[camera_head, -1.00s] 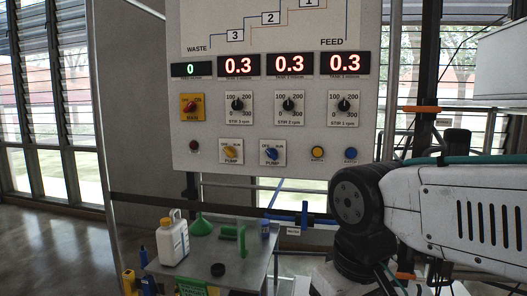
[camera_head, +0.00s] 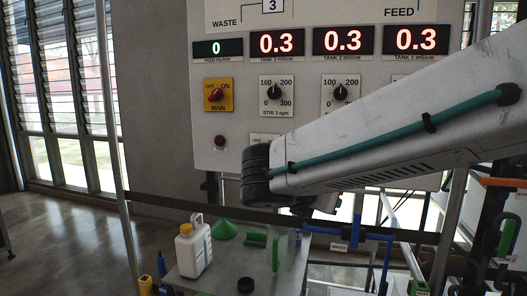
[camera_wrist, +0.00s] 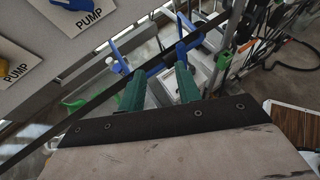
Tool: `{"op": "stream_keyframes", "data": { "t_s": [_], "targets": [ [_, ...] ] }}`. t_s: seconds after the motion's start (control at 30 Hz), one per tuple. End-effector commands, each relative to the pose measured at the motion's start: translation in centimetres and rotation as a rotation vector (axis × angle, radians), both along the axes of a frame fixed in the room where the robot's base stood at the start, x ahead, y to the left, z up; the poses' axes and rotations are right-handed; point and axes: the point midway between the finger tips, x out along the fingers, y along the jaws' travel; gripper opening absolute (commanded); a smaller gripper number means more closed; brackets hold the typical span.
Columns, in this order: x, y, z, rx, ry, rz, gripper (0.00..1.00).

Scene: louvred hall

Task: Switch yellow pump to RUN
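The panel's yellow pump switch is mostly hidden behind my arm in the head view; only the top strip of its plate (camera_head: 264,138) shows. In the wrist view, two PUMP plates lie at the upper left. The leftmost plate (camera_wrist: 20,60) has a sliver of yellow knob at the picture edge. The other has a blue knob (camera_wrist: 76,4). The yellow knob's setting cannot be read. My gripper (camera_wrist: 159,70) has two green fingers, apart with nothing between them. It is to the right of the plates in the wrist view and is hidden in the head view.
The panel also bears a red MAIN switch (camera_head: 215,95), stir dials (camera_head: 274,92) and red displays. A dark rail (camera_head: 160,201) crosses below the panel.

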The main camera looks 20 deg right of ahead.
Motion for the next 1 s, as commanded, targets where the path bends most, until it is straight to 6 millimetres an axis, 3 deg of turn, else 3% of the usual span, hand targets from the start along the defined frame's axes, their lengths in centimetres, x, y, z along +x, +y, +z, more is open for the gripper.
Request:
{"op": "stream_keyframes", "data": {
  "t_s": [0.03, 0.1, 0.2, 0.3, 0.4, 0.57, 1.0],
  "targets": [
    [2.7, 2.2, 1.1, -0.161, 0.07, 0.145, 0.34],
    [5.6, 5.1, 2.8, -0.379, 0.15, 0.308, 0.34],
    [8.5, 8.9, 4.5, -0.63, 0.229, 0.464, 0.34],
    [10.0, 11.6, 5.5, -0.793, 0.274, 0.548, 0.34],
    [10.7, 12.8, 6.0, -0.872, 0.294, 0.581, 0.34],
    [11.6, 12.5, 6.2, -0.896, 0.3, 0.587, 0.34],
    [16.4, 8.7, 6.1, -0.89, 0.301, 0.583, 0.34]
  ]
}}
